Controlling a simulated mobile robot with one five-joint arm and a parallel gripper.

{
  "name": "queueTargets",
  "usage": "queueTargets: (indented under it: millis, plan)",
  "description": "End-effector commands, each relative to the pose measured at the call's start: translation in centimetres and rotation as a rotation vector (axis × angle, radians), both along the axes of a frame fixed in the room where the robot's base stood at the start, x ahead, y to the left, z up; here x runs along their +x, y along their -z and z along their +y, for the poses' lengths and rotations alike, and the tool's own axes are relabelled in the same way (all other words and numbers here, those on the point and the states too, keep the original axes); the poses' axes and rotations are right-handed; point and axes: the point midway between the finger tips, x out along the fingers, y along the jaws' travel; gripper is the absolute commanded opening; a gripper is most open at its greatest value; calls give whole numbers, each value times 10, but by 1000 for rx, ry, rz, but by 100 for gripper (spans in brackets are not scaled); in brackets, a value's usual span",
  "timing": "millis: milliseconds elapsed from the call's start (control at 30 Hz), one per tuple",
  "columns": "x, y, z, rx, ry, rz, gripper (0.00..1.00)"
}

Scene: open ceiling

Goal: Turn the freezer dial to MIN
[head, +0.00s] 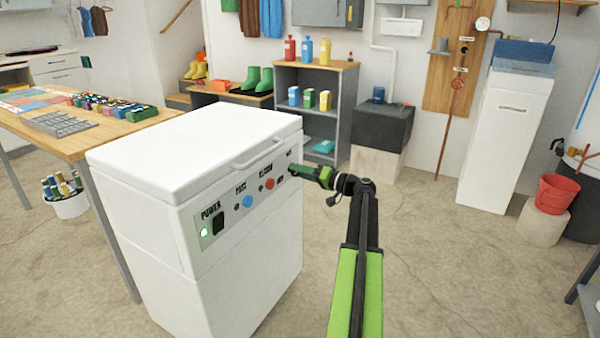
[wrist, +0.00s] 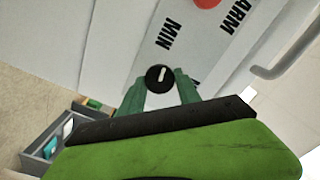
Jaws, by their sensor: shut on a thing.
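The white chest freezer (head: 205,165) stands in the middle of the head view, with a grey control panel on its front. In the wrist view the black round dial (wrist: 159,78) has a white pointer mark and sits between the MIN (wrist: 172,33) and MAX labels. The pointer lies roughly upright in that picture; its exact setting is hard to tell. My gripper (head: 297,171) is at the right end of the panel. In the wrist view its green fingers (wrist: 160,92) are shut on the dial, one on each side. In the head view the gripper hides the dial.
The panel also carries a power switch (head: 218,222) with a lit green light, a blue button (head: 248,202) and a red button (head: 269,184). The lid handle (head: 258,155) juts out above the panel. A wooden table (head: 75,140) stands left of the freezer.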

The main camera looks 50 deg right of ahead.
Motion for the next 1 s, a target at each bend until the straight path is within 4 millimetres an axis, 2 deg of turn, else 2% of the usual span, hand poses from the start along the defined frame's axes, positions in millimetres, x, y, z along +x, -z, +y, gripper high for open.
queueTargets:
  millis: [200,233,400,667,767,867,1000]
  plan:
    - [-2,1,-3,-1,6,1,0]
    - [-2,1,-3,-1,7,2,41]
    - [-1,0,-2,0,4,2,61]
    - [-1,0,-1,1,2,1,61]
    - [-8,0,-3,1,3,1,61]
    - [-25,0,-7,1,3,1,61]
    - [-64,0,-16,1,6,1,61]
